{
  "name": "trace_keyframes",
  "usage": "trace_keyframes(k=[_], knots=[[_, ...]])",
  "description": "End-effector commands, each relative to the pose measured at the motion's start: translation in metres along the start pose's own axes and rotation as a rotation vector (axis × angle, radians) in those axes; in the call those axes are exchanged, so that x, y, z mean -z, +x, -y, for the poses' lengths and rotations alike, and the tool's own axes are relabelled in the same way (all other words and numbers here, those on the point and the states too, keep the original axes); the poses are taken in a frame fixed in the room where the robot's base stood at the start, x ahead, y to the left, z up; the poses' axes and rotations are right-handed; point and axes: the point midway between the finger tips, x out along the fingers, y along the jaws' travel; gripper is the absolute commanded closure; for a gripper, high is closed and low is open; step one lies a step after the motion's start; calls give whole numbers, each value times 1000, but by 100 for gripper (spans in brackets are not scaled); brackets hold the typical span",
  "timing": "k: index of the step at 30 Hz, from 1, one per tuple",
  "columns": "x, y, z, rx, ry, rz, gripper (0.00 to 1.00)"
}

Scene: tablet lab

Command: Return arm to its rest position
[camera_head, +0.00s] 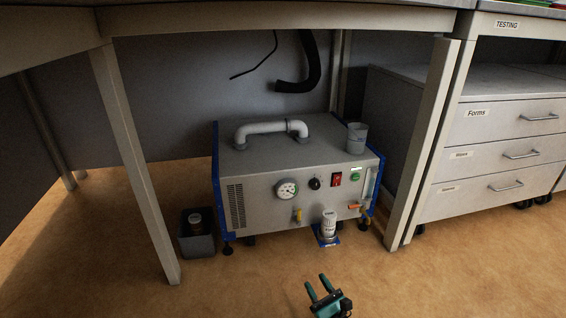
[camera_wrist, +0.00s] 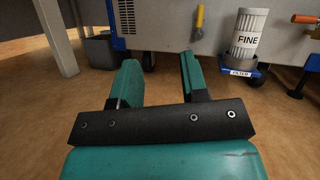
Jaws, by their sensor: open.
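My gripper (camera_head: 319,287) is low over the brown floor, in front of the grey machine (camera_head: 255,185) under the table. Its two green fingers stand apart with nothing between them. In the wrist view my gripper (camera_wrist: 160,75) also shows open and empty, its fingers pointing toward the machine's lower front. The fingers look clear of the machine. Most of my arm is out of view.
A white filter labelled FINE (camera_wrist: 247,35) stands on a blue holder (camera_wrist: 243,73) at the machine's front. Table legs (camera_head: 135,165) flank the machine. A dark bin (camera_head: 197,238) stands left, a drawer cabinet (camera_head: 500,155) right. The front floor is clear.

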Motion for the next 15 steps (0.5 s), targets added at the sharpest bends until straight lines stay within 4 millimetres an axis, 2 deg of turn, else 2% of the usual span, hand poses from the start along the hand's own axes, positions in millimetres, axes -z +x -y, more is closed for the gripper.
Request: trace_keyframes(k=[8, 11, 15], knots=[[-20, 74, 6, -132, -187, -8, 59], [-34, 112, 8, -208, -293, -10, 59], [-66, 170, 9, -343, -477, -12, 59]])
